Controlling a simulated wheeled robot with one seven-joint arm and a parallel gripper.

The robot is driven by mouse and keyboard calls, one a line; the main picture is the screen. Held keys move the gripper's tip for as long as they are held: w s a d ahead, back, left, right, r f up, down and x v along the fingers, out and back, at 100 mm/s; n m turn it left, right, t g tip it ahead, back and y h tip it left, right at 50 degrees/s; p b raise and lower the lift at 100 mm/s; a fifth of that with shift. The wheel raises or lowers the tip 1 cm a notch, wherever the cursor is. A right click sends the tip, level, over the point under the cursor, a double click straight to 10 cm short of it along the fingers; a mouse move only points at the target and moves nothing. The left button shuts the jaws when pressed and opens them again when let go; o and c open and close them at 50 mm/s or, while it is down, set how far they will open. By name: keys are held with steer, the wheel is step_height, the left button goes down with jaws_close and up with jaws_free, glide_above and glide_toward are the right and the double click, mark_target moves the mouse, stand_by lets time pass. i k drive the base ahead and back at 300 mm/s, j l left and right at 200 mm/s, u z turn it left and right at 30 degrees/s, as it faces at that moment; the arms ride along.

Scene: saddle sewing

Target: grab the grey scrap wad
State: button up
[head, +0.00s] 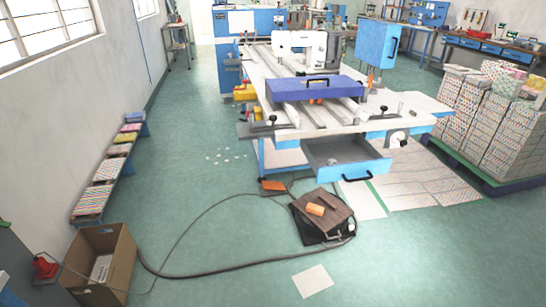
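I cannot clearly make out a grey scrap wad in the head view. A small pale shape (332,162) lies inside the open grey drawer (345,150) under the sewing table, too small to identify. Several small whitish scraps (226,157) lie flat on the floor left of the table. An open cardboard box (118,262) at the lower left has a pale item inside, and part of its inside is hidden. My gripper is not in view.
The sewing table (390,118) carries a white machine and a purple-blue block. A brown stool-like item (322,212) with an orange piece stands among looping cables. Stacked patterned bundles (490,125) stand at right. The floor at left centre is mostly clear.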

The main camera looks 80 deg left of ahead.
mark_target(331, 162)
steer(key=k+u, duration=0.1)
steer(key=u, duration=1.8)
steer(key=i+l+u, duration=0.25)
steer(key=i+l, duration=0.25)
steer(key=i, duration=0.15)
steer(key=i+l+u, duration=0.25)
steer(key=i+l, duration=0.35)
steer(key=i+l+u, duration=0.3)
steer(key=i+l, duration=0.2)
steer(key=l, duration=0.3)
steer(key=i+l+u, duration=0.3)
steer(key=i+l, duration=0.25)
